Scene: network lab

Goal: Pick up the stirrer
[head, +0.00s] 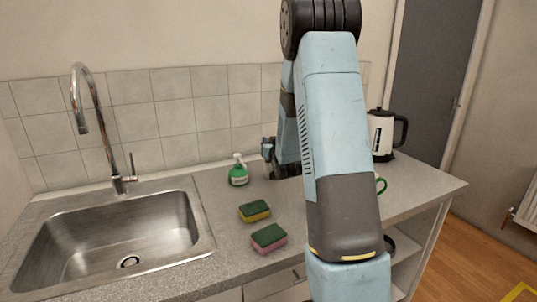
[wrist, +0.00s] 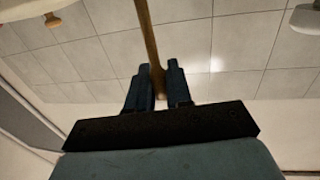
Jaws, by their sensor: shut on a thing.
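The stirrer (wrist: 147,35) shows in the wrist view as a thin brown stick. It runs from the top edge down between the two fingers of my gripper (wrist: 159,82). The fingers are shut on it near its visible lower end. In the head view my gripper (head: 268,152) shows only in part, behind my arm and near the tiled wall at the back of the counter. I cannot make out the stirrer in the head view.
A green soap bottle (head: 238,174) stands left of my gripper. Two sponges, one yellow-green (head: 254,211) and one pink-green (head: 268,238), lie nearer. The sink (head: 190,225) is at left.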

